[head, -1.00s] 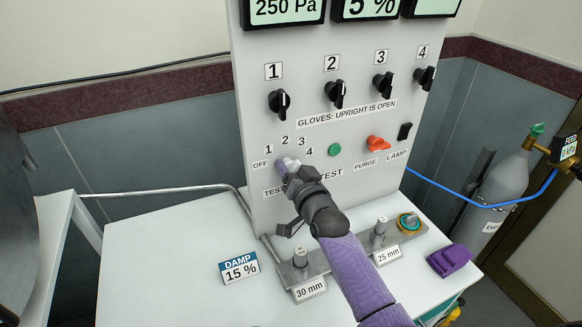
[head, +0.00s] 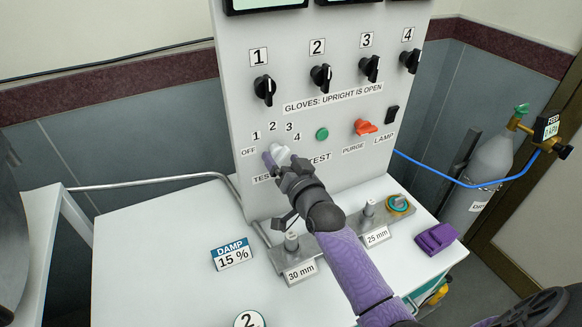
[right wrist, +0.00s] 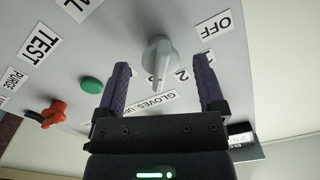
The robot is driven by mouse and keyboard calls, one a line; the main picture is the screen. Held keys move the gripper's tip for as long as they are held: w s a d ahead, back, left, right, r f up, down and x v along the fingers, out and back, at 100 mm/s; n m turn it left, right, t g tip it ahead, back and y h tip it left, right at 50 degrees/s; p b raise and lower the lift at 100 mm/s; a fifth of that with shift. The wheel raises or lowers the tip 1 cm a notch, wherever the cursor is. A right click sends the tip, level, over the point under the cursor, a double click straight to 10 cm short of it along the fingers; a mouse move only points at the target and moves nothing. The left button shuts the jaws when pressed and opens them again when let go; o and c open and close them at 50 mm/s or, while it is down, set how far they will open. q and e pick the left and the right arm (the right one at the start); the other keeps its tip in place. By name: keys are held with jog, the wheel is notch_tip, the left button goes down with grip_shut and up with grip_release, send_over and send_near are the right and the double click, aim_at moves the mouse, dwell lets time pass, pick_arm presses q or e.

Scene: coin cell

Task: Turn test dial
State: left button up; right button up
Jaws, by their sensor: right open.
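The test dial (head: 281,154) is a pale grey knob low on the upright panel, among the labels OFF and 1 to 4. My right gripper (head: 279,162) is at the dial, with one purple finger showing left of it. In the right wrist view, the dial (right wrist: 158,60) stands between the two spread fingertips of the right gripper (right wrist: 160,66), with a gap on each side. Its tapered end points toward the number labels. I cannot tell which number it points at, as the labels are partly hidden. My left gripper is not in view.
The green button (head: 322,134), orange purge handle (head: 365,127) and black lamp switch (head: 392,114) are right of the dial. Black glove knobs (head: 321,77) run above. A metal bar with posts (head: 292,242) and a purple block (head: 436,238) lie below on the white top.

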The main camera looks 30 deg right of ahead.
jog(key=s+p, duration=0.1)
jog(key=s, duration=0.6)
jog(key=shift+s+a, duration=0.25)
jog(key=shift+s, duration=0.1)
